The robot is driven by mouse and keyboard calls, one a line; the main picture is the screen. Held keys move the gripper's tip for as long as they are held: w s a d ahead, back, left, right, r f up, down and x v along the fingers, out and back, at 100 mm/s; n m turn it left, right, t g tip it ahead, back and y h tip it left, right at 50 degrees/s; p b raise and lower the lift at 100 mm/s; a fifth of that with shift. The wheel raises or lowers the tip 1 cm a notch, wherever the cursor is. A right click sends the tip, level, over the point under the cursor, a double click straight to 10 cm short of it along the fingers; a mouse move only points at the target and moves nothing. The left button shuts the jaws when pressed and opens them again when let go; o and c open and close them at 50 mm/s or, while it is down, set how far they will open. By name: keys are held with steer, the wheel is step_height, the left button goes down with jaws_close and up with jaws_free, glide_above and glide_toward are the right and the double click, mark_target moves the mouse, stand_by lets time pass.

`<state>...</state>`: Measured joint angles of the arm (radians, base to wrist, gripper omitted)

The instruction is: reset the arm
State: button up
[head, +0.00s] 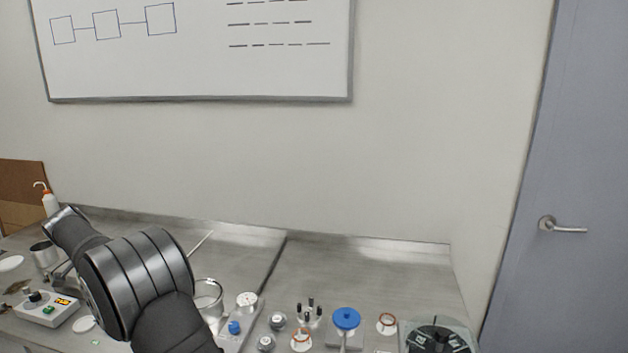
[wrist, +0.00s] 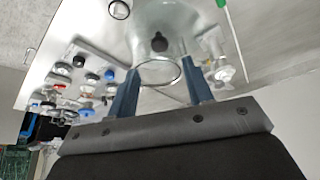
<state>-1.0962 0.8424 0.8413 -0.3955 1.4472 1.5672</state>
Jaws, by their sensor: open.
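My gripper (wrist: 162,70) shows in the wrist view, with two blue-grey fingers spread apart and nothing held between them. A round clear rim, perhaps of a glass vessel (wrist: 157,84), shows beyond and between the fingertips; I cannot tell how far off it is. In the head view my dark arm rises from the bottom left and reaches over the left part of the bench. The fingers cannot be made out there, and the arm hides part of the bench.
The grey bench (head: 370,262) holds a control box (head: 45,309) and wash bottle (head: 50,203) at left. A clear vessel (head: 208,298), blue-topped part (head: 346,318) and dial gauge (head: 247,299) stand near the front. The bench behind them is mostly clear.

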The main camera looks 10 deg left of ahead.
steer(key=x, duration=0.7)
steer(key=shift+d+f, duration=0.2)
steer(key=shift+d+n+y, duration=0.3)
steer(key=shift+d+n, duration=0.3)
steer(key=shift+n, duration=0.2)
steer(key=shift+a+m, duration=0.7)
steer(key=shift+a, duration=0.1)
steer(key=a+v, duration=0.1)
steer(key=v, duration=1.6)
steer(key=shift+r, duration=0.15)
